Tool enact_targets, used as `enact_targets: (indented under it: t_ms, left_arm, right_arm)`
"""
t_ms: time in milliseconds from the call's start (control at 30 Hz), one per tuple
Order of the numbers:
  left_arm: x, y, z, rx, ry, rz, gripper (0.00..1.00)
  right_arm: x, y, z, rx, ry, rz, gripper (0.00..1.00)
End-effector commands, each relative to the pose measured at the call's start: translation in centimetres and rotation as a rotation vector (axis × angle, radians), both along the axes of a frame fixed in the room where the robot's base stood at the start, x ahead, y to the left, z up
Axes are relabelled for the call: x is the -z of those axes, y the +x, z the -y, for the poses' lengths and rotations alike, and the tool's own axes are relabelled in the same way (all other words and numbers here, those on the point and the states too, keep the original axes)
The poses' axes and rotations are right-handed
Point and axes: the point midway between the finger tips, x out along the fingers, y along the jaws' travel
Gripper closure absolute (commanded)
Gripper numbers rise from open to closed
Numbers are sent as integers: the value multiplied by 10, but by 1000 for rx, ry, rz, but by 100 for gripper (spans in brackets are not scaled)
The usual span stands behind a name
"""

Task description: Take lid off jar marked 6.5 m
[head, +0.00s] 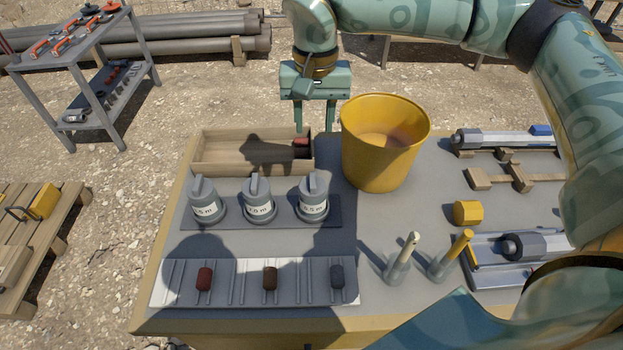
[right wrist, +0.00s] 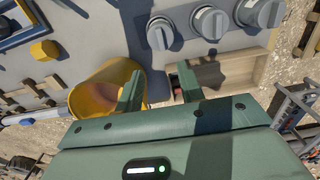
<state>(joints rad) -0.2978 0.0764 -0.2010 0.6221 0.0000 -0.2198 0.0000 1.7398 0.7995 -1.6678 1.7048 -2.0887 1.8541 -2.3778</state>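Three grey lidded jars with ridged handles on top stand in a row on a dark strip: a left jar (head: 207,203), a middle jar (head: 258,203) and a right jar (head: 312,200). Each has a white label ending in ".5 m"; the first digits are too small to read surely. All three lids are on. The jars also show at the top of the right wrist view (right wrist: 209,23). My right gripper (head: 315,128) is open and empty, fingers pointing down, behind the jars at the wooden box's far right corner, beside the bucket. My left gripper is out of view.
An open wooden box (head: 235,168) lies behind the jars, with a dark red piece (head: 302,146) in its right end. A tall yellow bucket (head: 362,160) stands right of it. In front are a white rack (head: 220,283) with coloured plugs and two upright pegs (head: 402,260).

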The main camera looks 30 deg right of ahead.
Motion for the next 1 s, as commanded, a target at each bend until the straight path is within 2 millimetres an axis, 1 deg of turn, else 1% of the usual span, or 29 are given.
enact_targets:
  t_ms: [67,167,300,400,500,667,733,900,1000]
  left_arm:
    - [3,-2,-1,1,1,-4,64]
    - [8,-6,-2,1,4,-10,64]
    - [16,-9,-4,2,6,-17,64]
    - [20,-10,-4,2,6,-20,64]
    - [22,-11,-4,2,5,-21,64]
    - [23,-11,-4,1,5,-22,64]
    - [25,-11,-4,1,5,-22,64]
    - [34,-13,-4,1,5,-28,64]
    - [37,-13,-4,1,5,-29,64]
  right_arm:
    - [10,0,4,0,-13,-4,62]
    - [33,-1,3,-2,-12,-8,62]
    - [70,-1,3,-2,-10,-8,62]
    - [90,-1,2,-1,-9,-6,62]
    - [103,0,2,-1,-9,-5,62]
    - [111,0,2,-1,-8,-2,62]
    - [118,1,1,-1,-8,-4,62]
    - [147,4,1,-1,-8,-6,62]
    - [160,3,0,-1,-7,-6,62]
